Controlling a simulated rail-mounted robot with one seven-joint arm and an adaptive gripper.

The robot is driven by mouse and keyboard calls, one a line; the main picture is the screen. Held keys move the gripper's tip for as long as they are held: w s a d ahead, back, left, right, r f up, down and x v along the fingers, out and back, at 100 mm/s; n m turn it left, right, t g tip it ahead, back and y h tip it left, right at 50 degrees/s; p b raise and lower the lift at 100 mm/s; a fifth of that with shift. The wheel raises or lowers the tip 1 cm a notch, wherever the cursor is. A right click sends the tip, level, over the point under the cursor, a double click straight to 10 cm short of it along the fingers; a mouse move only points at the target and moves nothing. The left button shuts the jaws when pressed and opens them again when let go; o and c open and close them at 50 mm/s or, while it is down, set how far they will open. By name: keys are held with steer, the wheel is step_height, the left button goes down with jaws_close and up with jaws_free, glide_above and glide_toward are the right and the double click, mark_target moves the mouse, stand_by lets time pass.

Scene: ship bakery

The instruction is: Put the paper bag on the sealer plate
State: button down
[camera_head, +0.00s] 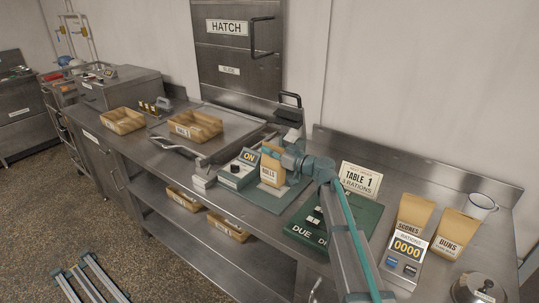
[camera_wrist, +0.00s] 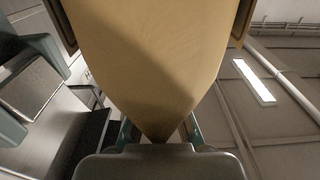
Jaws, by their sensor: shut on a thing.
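A tan paper bag (camera_head: 269,174) labelled "ROLLS" stands upright in the middle of the bench in the head view. My gripper (camera_head: 273,156) is shut on its upper part. In the wrist view the bag (camera_wrist: 150,60) fills the middle, its folded end narrowing toward my gripper. A flat grey-green plate (camera_head: 266,203), which looks like the sealer plate, lies beneath and in front of the bag. I cannot tell whether the bag's base touches it. A control box (camera_head: 236,176) with a knob and an "ON" sign stands to its left.
A black-handled device (camera_head: 289,115) stands behind the bag. A green board (camera_head: 345,236) and a "TABLE 1" sign (camera_head: 361,180) are to the right. Further right are a "SCONES" bag (camera_head: 415,213), a "BUNS" bag (camera_head: 453,234), a rations counter (camera_head: 406,252) and a mug (camera_head: 481,206).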

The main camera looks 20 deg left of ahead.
step_height(320, 180, down, 2)
steer(key=shift+f, duration=0.2)
steer(key=shift+f, duration=0.2)
steer(key=c, duration=1.3)
jaws_free()
steer(key=shift+d, duration=0.1)
steer(key=shift+r, duration=0.15)
